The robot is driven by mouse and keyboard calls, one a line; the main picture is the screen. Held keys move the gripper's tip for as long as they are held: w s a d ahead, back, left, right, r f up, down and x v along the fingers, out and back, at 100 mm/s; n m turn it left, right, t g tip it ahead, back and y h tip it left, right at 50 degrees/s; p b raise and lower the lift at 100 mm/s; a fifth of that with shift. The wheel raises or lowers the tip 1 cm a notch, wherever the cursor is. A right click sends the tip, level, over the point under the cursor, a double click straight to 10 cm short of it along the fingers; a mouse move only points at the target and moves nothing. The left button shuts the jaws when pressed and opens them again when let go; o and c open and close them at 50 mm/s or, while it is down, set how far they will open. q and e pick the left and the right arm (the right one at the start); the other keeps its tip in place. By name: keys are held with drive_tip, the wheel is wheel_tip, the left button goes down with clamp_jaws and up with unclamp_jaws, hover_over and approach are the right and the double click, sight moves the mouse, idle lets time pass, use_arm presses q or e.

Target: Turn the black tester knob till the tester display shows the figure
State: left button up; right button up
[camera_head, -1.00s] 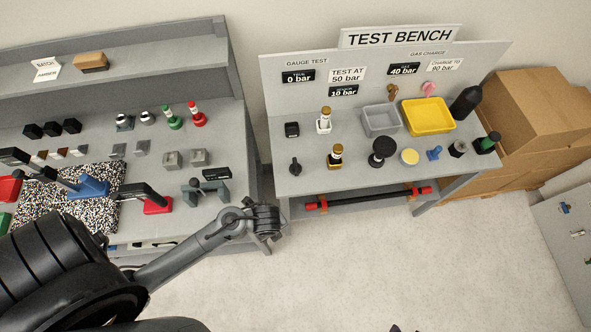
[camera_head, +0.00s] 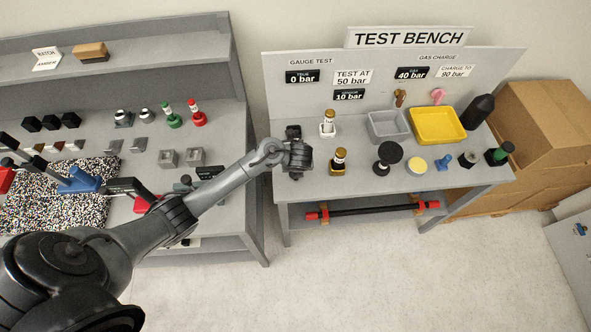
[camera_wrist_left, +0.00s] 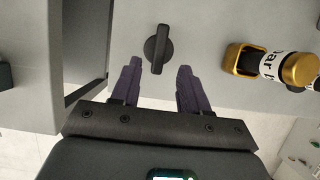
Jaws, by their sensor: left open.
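The black knob (camera_wrist_left: 158,48) lies on the grey bench top in the left wrist view, its bar pointing nearly straight up the picture. My left gripper (camera_wrist_left: 159,68) is open, with one finger on each side of the knob's lower end and visible gaps between. In the head view my left gripper (camera_head: 299,158) is over the left part of the test bench and hides the knob. On the back panel, one black display (camera_head: 302,76) reads 0 bar, another (camera_head: 349,94) reads 10 bar, and a third (camera_head: 411,73) reads 40 bar. A white card (camera_head: 353,77) says TEST AT 50 bar. My right gripper is not in view.
A gold-and-black fitting (camera_head: 339,162) stands right of the gripper; its gold holder (camera_wrist_left: 240,60) shows in the left wrist view. A grey tray (camera_head: 388,125) and yellow tray (camera_head: 437,125) are farther right.

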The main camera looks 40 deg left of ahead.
use_arm(q)
drive_tip(key=b+x, duration=0.1)
drive_tip(key=x, duration=0.5)
drive_tip(key=shift+w+a+f, duration=0.1)
drive_tip(key=shift+f, duration=0.3)
clamp_jaws()
